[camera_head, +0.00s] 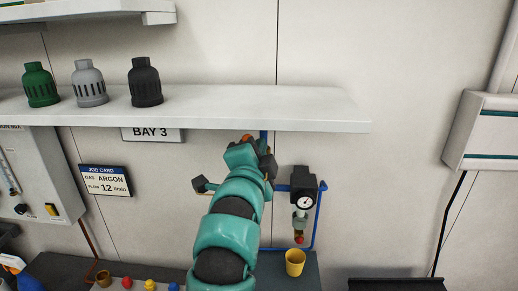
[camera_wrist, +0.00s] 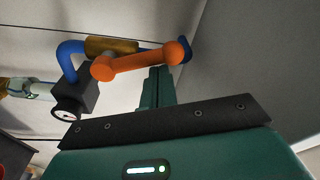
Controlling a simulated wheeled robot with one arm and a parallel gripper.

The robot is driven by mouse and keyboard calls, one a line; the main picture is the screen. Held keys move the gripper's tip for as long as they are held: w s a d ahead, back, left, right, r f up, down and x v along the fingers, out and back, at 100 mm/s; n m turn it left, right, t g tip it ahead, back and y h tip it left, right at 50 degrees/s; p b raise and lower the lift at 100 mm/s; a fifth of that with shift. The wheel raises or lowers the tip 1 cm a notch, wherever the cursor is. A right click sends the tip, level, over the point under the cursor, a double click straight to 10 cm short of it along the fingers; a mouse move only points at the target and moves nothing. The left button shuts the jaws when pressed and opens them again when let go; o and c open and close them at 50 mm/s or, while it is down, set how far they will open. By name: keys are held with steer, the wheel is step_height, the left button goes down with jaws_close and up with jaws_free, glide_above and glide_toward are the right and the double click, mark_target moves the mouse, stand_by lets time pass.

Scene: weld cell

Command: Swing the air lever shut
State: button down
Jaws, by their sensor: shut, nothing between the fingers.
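The orange air lever (camera_wrist: 140,61) shows in the wrist view, with rounded knobs at both ends. It lies across the picture just in front of the brass valve body (camera_wrist: 112,46) on the blue pipe, at a slight slant to it. In the head view only a small orange bit of the lever (camera_head: 247,138) shows above my gripper (camera_head: 251,158); my arm hides the rest. My gripper is shut and empty. Its teal fingertips (camera_wrist: 158,72) reach up to the lever's lower side, nearer the right knob. I cannot tell whether they touch it.
A black regulator with a gauge (camera_head: 303,190) hangs right of my arm, above a yellow cup (camera_head: 295,262). A white shelf (camera_head: 240,108) with several caps runs just above my gripper. A job card (camera_head: 105,180) is on the wall at left. Bare wall lies right of the regulator.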

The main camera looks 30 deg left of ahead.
steer(key=shift+s+a+f+n+b, duration=0.1)
steer(key=shift+a+n+b, duration=0.25)
steer(key=shift+b, duration=0.35)
steer(key=shift+f+n+b, duration=0.1)
steer(key=shift+n+b, duration=0.25)
steer(key=shift+b, duration=0.3)
steer(key=s+a+f+n+y+b, duration=0.2)
steer(key=a+f+n+b, duration=0.2)
steer(key=n+b, duration=0.8)
steer(key=shift+a+b, duration=0.2)
steer(key=shift+b, duration=0.25)
steer(key=shift+s+f, duration=0.1)
steer(key=shift+s, duration=0.05)
